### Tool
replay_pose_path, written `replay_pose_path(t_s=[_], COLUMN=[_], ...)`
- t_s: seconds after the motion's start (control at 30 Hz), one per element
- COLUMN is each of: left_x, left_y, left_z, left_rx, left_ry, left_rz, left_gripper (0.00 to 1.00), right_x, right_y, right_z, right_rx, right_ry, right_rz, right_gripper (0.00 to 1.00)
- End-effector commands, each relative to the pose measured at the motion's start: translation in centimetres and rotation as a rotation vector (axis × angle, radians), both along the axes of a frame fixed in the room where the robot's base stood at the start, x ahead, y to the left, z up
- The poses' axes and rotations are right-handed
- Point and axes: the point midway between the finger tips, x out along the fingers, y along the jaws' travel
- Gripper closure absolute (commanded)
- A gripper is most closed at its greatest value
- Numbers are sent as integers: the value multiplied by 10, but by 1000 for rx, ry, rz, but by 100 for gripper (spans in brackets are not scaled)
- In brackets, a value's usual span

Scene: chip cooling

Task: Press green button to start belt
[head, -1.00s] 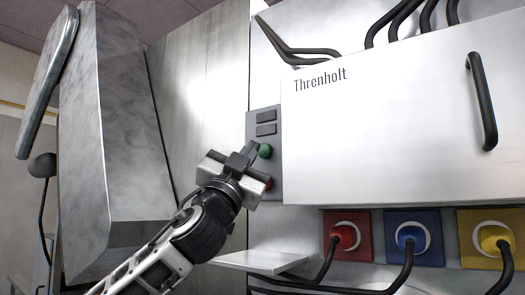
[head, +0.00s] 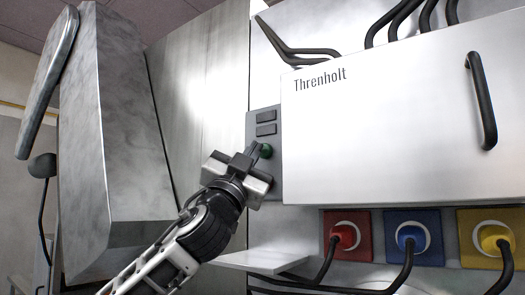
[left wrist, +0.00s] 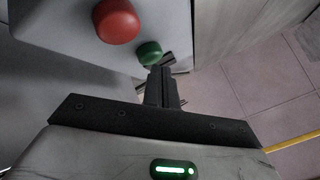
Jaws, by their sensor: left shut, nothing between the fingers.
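The green button (head: 266,151) is on a grey control panel (head: 264,115) on the cabinet wall. In the left wrist view the green button (left wrist: 150,53) sits beside a larger red button (left wrist: 116,21). My left gripper (head: 254,149) is shut and empty, with its fingertips at the green button's left edge. In the left wrist view its closed fingers (left wrist: 161,75) reach the button's near side; I cannot tell whether they touch it. The red button is hidden behind my gripper in the head view. My right gripper is not in view.
A white cabinet door marked Threnholt (head: 390,120) with a black handle (head: 481,100) is to the right. Red, blue and yellow sockets with plugged cables (head: 409,235) are below it. A small shelf (head: 262,261) juts out under the panel. A metal housing (head: 115,130) stands at the left.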

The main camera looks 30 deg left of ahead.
Motion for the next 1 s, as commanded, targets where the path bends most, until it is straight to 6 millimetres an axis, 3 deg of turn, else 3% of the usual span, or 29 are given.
replay_pose_path(t_s=[1.0], left_x=[11], left_y=[-1], left_z=[-1], left_rx=[0], left_ry=[1], left_rz=[0], left_gripper=[100], right_x=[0], right_y=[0], right_z=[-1], right_rx=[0], right_ry=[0], right_rz=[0], right_gripper=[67])
